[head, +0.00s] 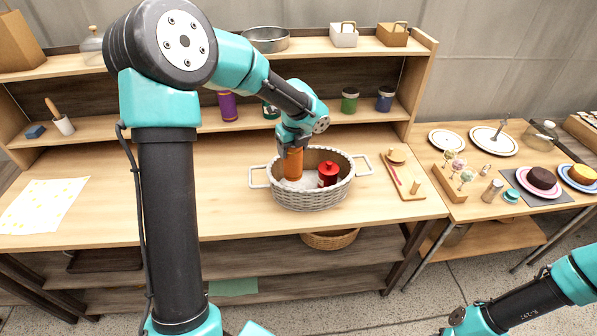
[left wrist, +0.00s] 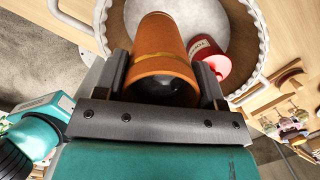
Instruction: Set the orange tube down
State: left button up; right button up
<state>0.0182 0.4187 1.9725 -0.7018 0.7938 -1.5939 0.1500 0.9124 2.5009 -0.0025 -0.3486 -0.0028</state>
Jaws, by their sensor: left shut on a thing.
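The orange tube (head: 293,163) is upright in the head view, inside or just over the left part of the grey wicker basket (head: 312,199). My left gripper (head: 294,146) is above the basket with its fingers shut on the tube's upper part. In the left wrist view the orange tube (left wrist: 160,55) sits between the two fingers (left wrist: 163,85). The tube's lower end is partly hidden by the basket rim, and I cannot tell whether it touches the basket floor. My right arm enters at the lower right of the head view, where its gripper cannot be made out.
A wooden board (head: 402,180) lies right of the basket. The table left of the basket is clear up to a patterned sheet (head: 43,205).

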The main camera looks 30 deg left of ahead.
aim_at(293, 164)
pick_arm(q)
jog(key=shift+f, duration=1.65)
jog(key=shift+f, duration=0.1)
jog(key=shift+f, duration=1.8)
jog(key=shift+f, duration=0.15)
jog(key=o, duration=1.1)
jog(key=shift+o, duration=0.2)
jog(key=r, duration=0.4)
jog(key=d+r, duration=0.1)
jog(key=r, duration=0.3)
jog(key=s+r, duration=0.1)
jog(key=r, duration=0.3)
jog(key=shift+d+r, duration=0.1)
jog(key=shift+d, duration=0.2)
